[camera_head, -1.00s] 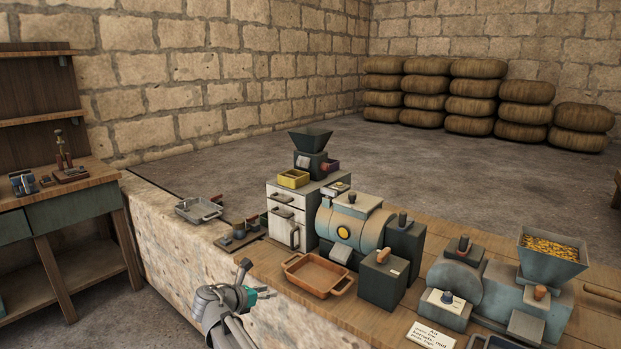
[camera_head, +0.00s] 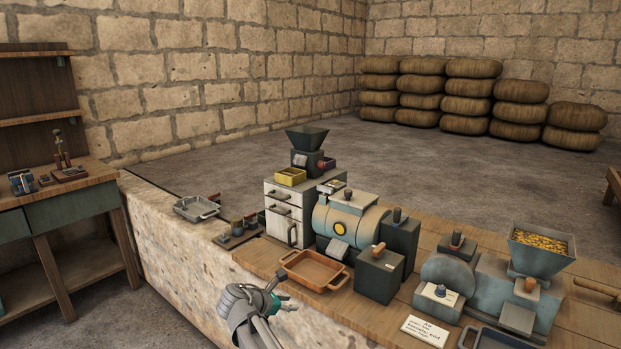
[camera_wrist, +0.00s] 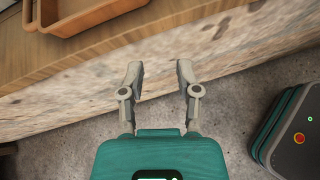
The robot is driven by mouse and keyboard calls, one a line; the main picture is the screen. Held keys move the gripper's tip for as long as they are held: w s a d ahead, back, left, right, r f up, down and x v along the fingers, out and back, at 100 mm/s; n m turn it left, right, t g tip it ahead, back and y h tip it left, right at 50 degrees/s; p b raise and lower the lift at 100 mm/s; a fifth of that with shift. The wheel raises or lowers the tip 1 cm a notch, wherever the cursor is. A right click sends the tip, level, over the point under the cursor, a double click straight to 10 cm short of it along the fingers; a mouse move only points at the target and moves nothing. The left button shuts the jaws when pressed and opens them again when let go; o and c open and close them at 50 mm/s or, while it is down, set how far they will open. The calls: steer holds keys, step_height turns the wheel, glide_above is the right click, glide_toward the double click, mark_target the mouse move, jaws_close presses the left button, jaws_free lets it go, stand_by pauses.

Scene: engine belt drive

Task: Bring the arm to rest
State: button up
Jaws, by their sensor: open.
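My gripper (camera_head: 279,289) is in front of the bench's near edge, just below the brown two-handled tray (camera_head: 314,271) in the head view. In the wrist view my gripper (camera_wrist: 158,78) shows its two fingers spread apart with nothing between them. Behind the fingers lie the stone face of the bench (camera_wrist: 190,60) and the grey floor. The brown tray also shows at the top left of the wrist view (camera_wrist: 85,22), apart from the fingers.
The bench carries a blue-grey drum machine (camera_head: 345,222), a white drawer cabinet (camera_head: 283,218), a hopper of yellow grain (camera_head: 541,248) and a flat metal tray (camera_head: 196,208). A wooden workbench (camera_head: 75,205) stands at the left. Floor lies open between them.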

steer(key=s+d+f+m+g+y, duration=0.4)
steer(key=s+d+m, duration=0.5)
steer(key=d+m, duration=0.3)
steer(key=s+d+f+m+g+y, duration=0.45)
steer(key=s+d+m, duration=0.35)
steer(key=d+m, duration=0.45)
step_height(320, 180, up, 19)
steer(key=a+p, duration=0.1)
steer(key=p, duration=1.8)
steer(key=shift+t, duration=0.35)
